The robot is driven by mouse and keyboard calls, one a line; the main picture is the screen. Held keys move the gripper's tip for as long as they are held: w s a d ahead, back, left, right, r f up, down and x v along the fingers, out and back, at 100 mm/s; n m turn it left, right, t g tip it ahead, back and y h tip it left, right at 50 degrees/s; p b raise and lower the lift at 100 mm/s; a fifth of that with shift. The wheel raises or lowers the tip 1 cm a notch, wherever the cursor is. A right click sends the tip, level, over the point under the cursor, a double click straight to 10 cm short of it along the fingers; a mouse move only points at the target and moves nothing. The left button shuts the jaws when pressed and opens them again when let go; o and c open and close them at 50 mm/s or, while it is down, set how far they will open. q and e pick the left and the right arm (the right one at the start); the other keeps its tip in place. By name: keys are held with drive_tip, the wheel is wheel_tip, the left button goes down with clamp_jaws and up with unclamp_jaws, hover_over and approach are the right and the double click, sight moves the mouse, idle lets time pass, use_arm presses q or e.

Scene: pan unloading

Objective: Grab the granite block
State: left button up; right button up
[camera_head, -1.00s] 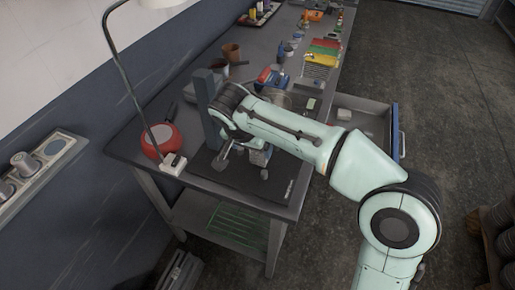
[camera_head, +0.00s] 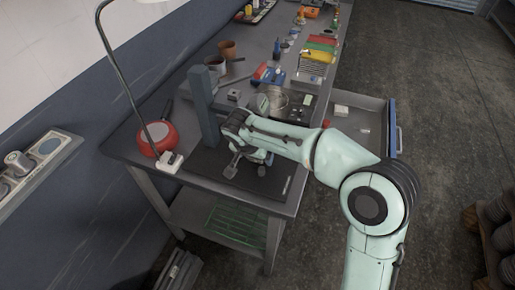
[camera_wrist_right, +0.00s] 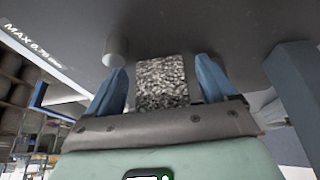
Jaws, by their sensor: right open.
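In the right wrist view, the granite block (camera_wrist_right: 162,84), speckled grey and box-shaped, stands between the two blue fingers of my right gripper (camera_wrist_right: 162,66). The fingers are open, with a visible gap on each side of the block. The block's lower part is hidden by the gripper body. In the head view, my right arm reaches over the dark plate (camera_head: 210,168) at the bench's near end, beside an upright blue-grey post (camera_head: 203,105). The gripper and block are largely hidden there by my wrist. My left gripper is not in view.
The post (camera_wrist_right: 292,85) rises close on the right in the wrist view; a grey cylinder (camera_wrist_right: 116,48) is close on the left. A red round object (camera_head: 158,141) and lamp base (camera_head: 170,161) lie left of the plate. An open drawer (camera_head: 376,118) sticks out right.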

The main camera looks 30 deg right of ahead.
drive_tip(key=c, duration=1.3)
drive_tip(key=shift+c, duration=1.4)
drive_tip(key=shift+r, duration=0.1)
